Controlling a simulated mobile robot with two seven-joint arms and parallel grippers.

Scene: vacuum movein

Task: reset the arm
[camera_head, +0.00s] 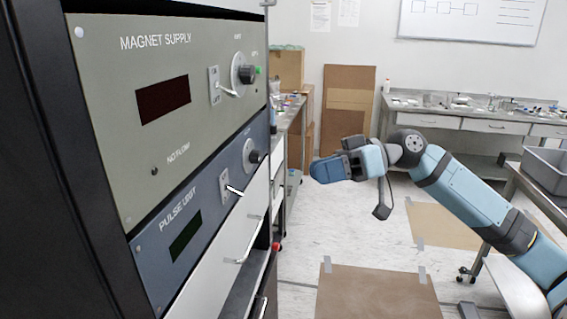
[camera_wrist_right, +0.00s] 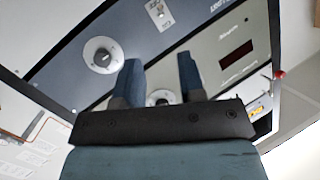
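My right arm comes in from the right in the head view. Its gripper (camera_head: 326,170) points left toward the instrument rack, with a visible gap between it and the panels. In the right wrist view the two blue fingers of this gripper (camera_wrist_right: 159,78) stand apart with nothing held between them. Past the fingers, the rack's panels show at a tilt, with a round knob (camera_wrist_right: 101,53) left of the fingers and a dark red display (camera_wrist_right: 237,54) to their right. My left gripper is in neither view.
The rack at left carries the magnet supply panel (camera_head: 110,90) and the pulse unit panel (camera_head: 150,250), with knobs and toggle switches sticking out. Drawer handles (camera_head: 246,243) project below. A workbench (camera_head: 450,118) stands at the back, and a grey bin (camera_head: 545,165) at right.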

